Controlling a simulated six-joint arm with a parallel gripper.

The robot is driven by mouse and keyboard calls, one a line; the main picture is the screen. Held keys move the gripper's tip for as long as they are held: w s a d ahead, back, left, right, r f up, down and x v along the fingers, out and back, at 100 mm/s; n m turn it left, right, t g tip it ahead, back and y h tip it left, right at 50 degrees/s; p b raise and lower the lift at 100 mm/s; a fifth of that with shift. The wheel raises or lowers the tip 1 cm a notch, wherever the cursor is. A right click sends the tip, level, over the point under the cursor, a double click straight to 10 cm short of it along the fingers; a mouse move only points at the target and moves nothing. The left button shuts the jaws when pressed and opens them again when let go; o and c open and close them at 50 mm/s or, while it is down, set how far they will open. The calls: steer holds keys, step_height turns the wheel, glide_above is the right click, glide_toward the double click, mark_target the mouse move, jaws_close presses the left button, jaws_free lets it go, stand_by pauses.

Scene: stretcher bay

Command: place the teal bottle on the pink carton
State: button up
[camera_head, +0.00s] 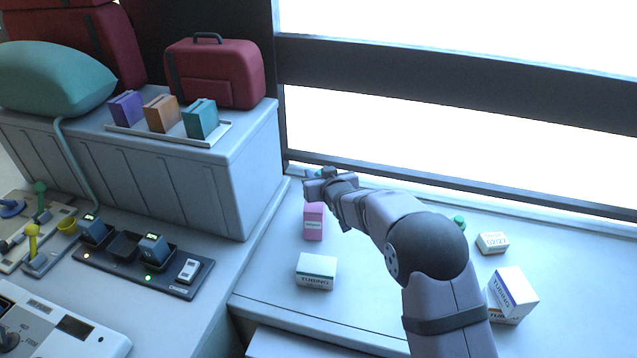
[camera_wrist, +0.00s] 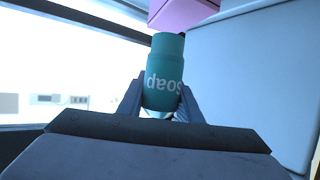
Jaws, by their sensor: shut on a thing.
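The teal bottle (camera_wrist: 165,75), with "Soap" in white on it, is between the fingers of my gripper (camera_wrist: 160,98) in the wrist view. The gripper is shut on it. The label reads upside down there. In the camera_head view, only a small teal bit of the bottle (camera_head: 311,173) shows by my gripper (camera_head: 320,180). The pink carton (camera_head: 314,223) stands on the pale counter just below the gripper in the picture. The carton also shows at the top of the wrist view (camera_wrist: 182,10), beyond the bottle's far end. I cannot tell whether they touch.
A white-and-green tubing box (camera_head: 316,272) stands in front of the carton. Another tubing box (camera_head: 513,294), a small white box (camera_head: 491,243) and a green-topped thing (camera_head: 459,222) are right of my arm. A grey cabinet (camera_head: 243,178) rises at left; a window rail (camera_head: 420,189) runs behind.

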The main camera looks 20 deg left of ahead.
steer(key=shift+f+p, duration=0.7)
steer(key=shift+f, duration=1.15)
steer(key=shift+f, duration=0.2)
steer(key=o, duration=1.1)
steer(key=shift+r, duration=0.25)
steer(key=b+v, duration=0.4)
steer(key=v, duration=0.8)
